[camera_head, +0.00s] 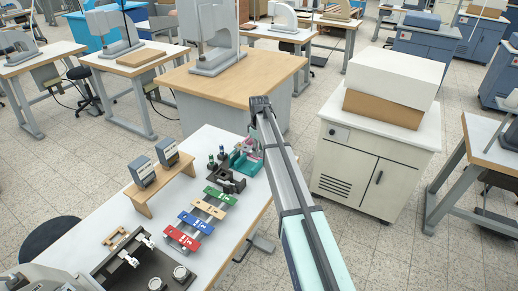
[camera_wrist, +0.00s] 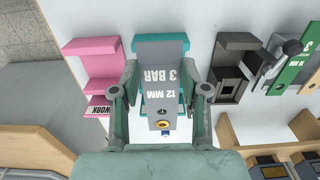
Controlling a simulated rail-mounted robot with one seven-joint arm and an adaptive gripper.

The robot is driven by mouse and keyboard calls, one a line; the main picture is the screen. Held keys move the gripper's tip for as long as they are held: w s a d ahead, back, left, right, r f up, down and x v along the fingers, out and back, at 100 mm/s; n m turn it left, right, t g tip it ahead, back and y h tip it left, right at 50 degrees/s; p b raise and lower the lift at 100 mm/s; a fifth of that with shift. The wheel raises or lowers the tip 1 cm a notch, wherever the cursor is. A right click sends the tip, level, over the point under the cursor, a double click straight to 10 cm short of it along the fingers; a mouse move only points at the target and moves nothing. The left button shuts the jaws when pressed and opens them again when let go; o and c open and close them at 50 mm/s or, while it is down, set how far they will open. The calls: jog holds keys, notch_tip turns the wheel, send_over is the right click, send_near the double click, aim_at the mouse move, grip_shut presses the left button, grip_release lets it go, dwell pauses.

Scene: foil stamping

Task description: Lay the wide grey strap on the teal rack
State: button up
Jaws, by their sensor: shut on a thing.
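My gripper (camera_wrist: 159,78) is shut on a grey strap (camera_wrist: 161,98) in the wrist view, a finger on each side. I cannot tell whether the strap touches the rack. In the head view the teal rack (camera_head: 243,163) is at the far end of the white table, beside my arm. My gripper cannot be made out clearly there.
A pink rack (camera_wrist: 88,48) stands left of the teal rack, a dark grey rack (camera_wrist: 231,70) right of it. Green (camera_head: 220,197), yellow, blue and red straps lie along the table (camera_head: 105,218). A wooden shelf (camera_head: 160,188) with two grey devices stands to their left.

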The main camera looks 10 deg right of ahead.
jog(key=shift+f, duration=0.1)
dwell(0.3)
jog(key=shift+f+b, duration=1.25)
jog(key=shift+f, duration=2)
jog(key=o, duration=1.1)
notch_tip(320, 180, up, 12)
jog(key=shift+r, duration=0.1)
